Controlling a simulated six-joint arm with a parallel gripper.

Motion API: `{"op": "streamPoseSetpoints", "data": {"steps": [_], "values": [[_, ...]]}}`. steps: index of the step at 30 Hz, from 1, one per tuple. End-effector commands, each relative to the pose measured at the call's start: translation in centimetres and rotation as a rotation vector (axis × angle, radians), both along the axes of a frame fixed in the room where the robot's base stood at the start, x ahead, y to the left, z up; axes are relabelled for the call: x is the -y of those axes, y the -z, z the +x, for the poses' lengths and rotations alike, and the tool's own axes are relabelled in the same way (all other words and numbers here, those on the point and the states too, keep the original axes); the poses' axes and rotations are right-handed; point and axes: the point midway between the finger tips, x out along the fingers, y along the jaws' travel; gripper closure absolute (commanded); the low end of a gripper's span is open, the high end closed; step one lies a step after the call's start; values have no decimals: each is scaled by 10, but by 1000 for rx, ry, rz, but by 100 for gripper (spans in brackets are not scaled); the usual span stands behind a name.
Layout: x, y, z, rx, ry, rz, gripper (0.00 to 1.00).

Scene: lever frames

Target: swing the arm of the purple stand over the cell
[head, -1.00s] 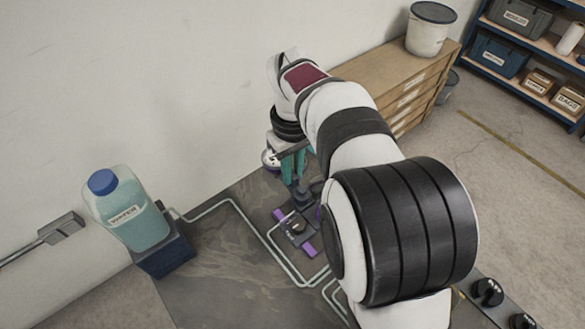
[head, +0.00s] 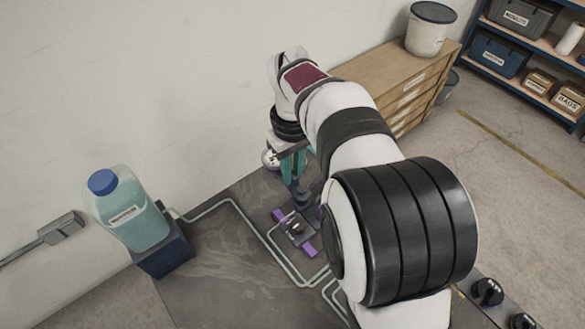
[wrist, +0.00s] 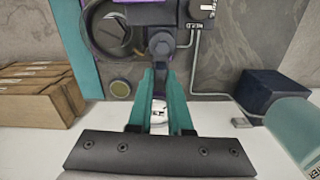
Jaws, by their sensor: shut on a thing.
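The purple stand (head: 308,249) is on the dark floor plate below my gripper, with its purple and grey base partly in view. My gripper (wrist: 163,103) has teal fingers that are shut on a slim grey and white part, which appears to be the end of the stand's arm. A dark jointed link (wrist: 162,45) runs from the fingers toward the top of the wrist view. A dark ring with a purple edge (wrist: 107,30) lies left of that link. My arm hides much of the stand in the head view. I cannot tell which part is the cell.
A water jug (head: 132,222) stands on a dark blue block (head: 165,258) at the left. Pale pipes (head: 236,213) run across the plate. A wooden drawer cabinet (head: 385,90) stands behind with a bucket (head: 430,30) on it. Black knobs (head: 487,291) are at lower right.

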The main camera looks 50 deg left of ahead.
Motion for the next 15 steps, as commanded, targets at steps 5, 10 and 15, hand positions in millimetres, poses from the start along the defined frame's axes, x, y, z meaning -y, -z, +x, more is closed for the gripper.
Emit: {"op": "streamPoseSetpoints", "data": {"steps": [5,10,15], "values": [[0,-1,0,-1,17,1,100],[0,-1,2,-1,81,1,100],[1,-1,6,-2,205,1,100]]}}
